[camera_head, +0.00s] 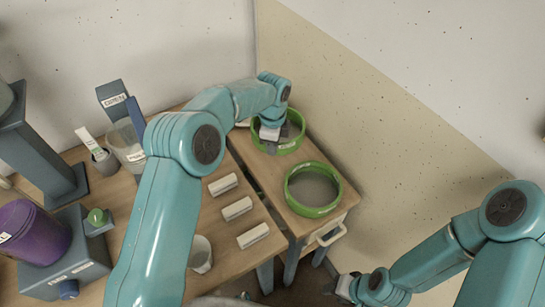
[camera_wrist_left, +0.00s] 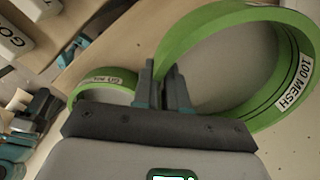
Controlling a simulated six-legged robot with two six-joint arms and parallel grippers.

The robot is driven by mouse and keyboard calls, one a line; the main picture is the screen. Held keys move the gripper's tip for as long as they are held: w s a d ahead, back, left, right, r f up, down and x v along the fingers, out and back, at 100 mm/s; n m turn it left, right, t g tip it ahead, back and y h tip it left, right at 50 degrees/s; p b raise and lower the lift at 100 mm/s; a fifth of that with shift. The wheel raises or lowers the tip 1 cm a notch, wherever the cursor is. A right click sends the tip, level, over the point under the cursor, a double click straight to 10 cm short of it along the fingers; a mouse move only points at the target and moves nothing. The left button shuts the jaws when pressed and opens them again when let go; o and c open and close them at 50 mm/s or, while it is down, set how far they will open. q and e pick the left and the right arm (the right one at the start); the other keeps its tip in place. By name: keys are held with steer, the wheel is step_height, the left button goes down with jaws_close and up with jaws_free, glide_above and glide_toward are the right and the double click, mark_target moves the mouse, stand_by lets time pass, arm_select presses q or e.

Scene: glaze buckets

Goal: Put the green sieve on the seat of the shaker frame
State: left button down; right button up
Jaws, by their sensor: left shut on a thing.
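Two green sieves stand on a small wooden stand in the head view, a far one (camera_head: 291,143) and a near one (camera_head: 313,205). My left gripper (camera_head: 270,140) is shut on the rim of the far sieve. In the left wrist view its fingers (camera_wrist_left: 166,88) pinch the wall of a green sieve marked 100 MESH (camera_wrist_left: 292,85). The other sieve (camera_wrist_left: 104,89) shows left of the fingers. My right gripper (camera_head: 344,288) is low at the right; its jaw state is unclear. I cannot surely pick out the shaker frame's seat.
A blue-grey column (camera_head: 40,155) stands far left. A wall is close behind the sieves.

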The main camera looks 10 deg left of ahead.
mark_target(272, 165)
arm_select(q)
step_height(272, 165, down, 6)
steer(key=shift+f+p, duration=0.15)
steer(key=shift+p, duration=0.2)
steer(key=shift+f, duration=0.25)
steer(key=c, duration=1.2)
jaws_free()
steer(key=shift+o, duration=0.2)
